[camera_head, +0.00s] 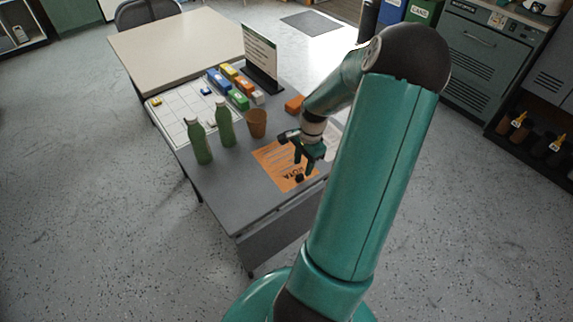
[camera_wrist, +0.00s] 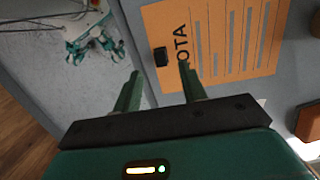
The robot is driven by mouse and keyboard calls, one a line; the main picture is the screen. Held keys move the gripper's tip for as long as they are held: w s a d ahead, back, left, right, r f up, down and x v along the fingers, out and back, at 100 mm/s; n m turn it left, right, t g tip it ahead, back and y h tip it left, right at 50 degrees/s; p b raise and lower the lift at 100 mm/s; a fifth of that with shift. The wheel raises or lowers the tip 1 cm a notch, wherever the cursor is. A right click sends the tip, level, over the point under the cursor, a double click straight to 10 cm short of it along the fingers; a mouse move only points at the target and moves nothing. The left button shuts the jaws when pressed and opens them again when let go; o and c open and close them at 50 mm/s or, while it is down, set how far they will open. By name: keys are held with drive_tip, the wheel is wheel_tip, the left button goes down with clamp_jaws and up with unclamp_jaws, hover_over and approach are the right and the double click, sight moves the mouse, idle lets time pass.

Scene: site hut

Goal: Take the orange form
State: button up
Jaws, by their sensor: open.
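The orange form (camera_head: 270,158) lies flat on the grey table, near its edge, with dark lettering and ruled lines. It also shows in the wrist view (camera_wrist: 225,40), at the top centre. In the wrist view my gripper (camera_wrist: 159,88) is open and empty, with one finger towards the form and the other towards the floor side. I cannot tell its height above the form.
The grey table (camera_head: 240,205) holds two green bottles (camera_head: 201,142), a brown cup (camera_head: 257,123), coloured blocks (camera_head: 238,88), an orange block (camera_head: 294,104) and an upright sign (camera_head: 261,54). A pale table (camera_head: 170,45) adjoins behind. Floor beside the grey table is clear.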

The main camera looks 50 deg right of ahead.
sight(300, 175)
drive_tip(key=f, duration=0.5)
drive_tip(key=shift+w+a, duration=0.15)
drive_tip(key=shift+a, duration=0.2)
clamp_jaws()
drive_tip(key=shift+r, duration=0.1)
